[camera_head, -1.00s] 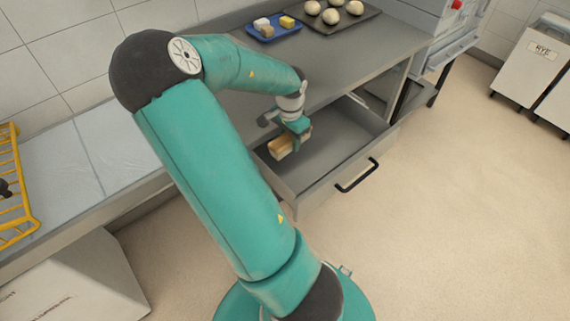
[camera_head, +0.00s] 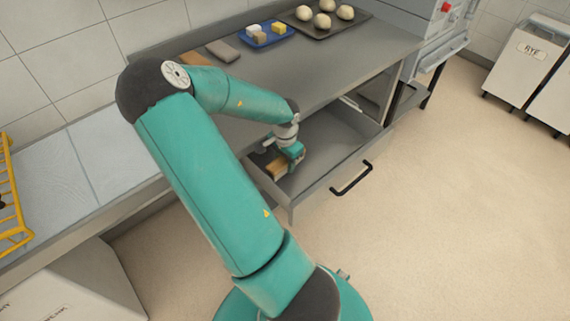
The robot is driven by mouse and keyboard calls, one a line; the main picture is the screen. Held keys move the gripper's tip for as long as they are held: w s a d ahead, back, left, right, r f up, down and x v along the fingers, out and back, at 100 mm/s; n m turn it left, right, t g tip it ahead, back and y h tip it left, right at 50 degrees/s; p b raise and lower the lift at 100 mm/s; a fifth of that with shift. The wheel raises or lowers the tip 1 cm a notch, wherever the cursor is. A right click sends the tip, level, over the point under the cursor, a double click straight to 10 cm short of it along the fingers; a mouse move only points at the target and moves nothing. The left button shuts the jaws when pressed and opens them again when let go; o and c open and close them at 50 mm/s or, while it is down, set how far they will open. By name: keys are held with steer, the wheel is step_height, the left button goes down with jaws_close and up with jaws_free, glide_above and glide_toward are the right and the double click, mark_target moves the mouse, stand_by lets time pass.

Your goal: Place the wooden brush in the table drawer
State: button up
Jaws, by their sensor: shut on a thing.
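The table drawer (camera_head: 330,150) is pulled open below the grey table, with a black handle (camera_head: 351,178) on its front. My gripper (camera_head: 286,160) is inside the drawer's outline, near its left side. It is shut on the wooden brush (camera_head: 277,167), a tan wooden piece showing at the jaws. The brush is low in the drawer; I cannot tell whether it touches the drawer floor. Part of the brush is hidden by my gripper.
On the grey table (camera_head: 330,68) stand a blue tray (camera_head: 247,42) with small blocks and a dark tray (camera_head: 303,31) with dough balls. A grey cloth-like item (camera_head: 222,51) lies behind my arm. A yellow rack (camera_head: 12,215) is at the left.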

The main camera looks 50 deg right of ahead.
steer(key=shift+f, duration=0.7)
steer(key=shift+f, duration=0.5)
steer(key=o, duration=1.3)
